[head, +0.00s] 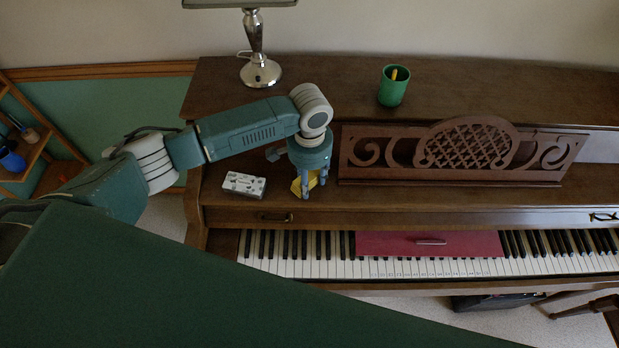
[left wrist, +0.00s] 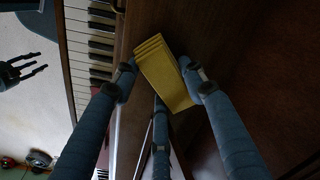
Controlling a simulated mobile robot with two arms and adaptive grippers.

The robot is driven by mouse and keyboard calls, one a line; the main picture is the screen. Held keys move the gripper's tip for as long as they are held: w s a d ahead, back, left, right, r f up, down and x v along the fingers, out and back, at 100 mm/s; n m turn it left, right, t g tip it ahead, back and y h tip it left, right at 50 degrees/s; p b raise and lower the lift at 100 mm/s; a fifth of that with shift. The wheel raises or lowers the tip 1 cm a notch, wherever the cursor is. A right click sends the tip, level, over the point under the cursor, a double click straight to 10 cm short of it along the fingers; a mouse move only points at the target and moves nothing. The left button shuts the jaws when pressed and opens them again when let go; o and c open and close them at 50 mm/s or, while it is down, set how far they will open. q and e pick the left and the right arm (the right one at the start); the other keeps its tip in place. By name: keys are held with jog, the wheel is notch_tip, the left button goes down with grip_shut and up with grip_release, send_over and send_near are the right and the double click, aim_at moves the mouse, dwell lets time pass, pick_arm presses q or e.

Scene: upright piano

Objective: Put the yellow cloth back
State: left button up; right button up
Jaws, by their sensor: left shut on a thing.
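The yellow cloth (head: 296,187) is a small folded block with layered edges. My left gripper (head: 309,186) points down over the left part of the piano's wooden ledge, just above the keys. It is shut on the cloth, which shows between its fingers in the left wrist view (left wrist: 165,76). I cannot tell whether the cloth touches the ledge. My right gripper (left wrist: 28,74) shows at the upper left of the left wrist view, dark, with its fingers apart and nothing between them. It is out of the head view.
A pale patterned box (head: 244,185) lies left of the gripper. A carved music stand (head: 470,152) stands close on the right. A lamp (head: 259,72) and green cup (head: 393,87) stand on top.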

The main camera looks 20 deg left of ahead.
aim_at(310, 179)
pick_arm(q)
jog(key=shift+f, duration=0.15)
pick_arm(e)
jog(key=shift+w+d, duration=0.1)
jog(key=shift+d, duration=0.1)
pick_arm(q)
jog(key=o, duration=1.1)
pick_arm(e)
jog(key=shift+w, duration=0.2)
pick_arm(q)
jog(key=shift+r+b, duration=1.35)
jog(key=shift+r, duration=4.85)
pick_arm(e)
jog(key=shift+a+f, duration=0.15)
jog(key=shift+f, duration=1.15)
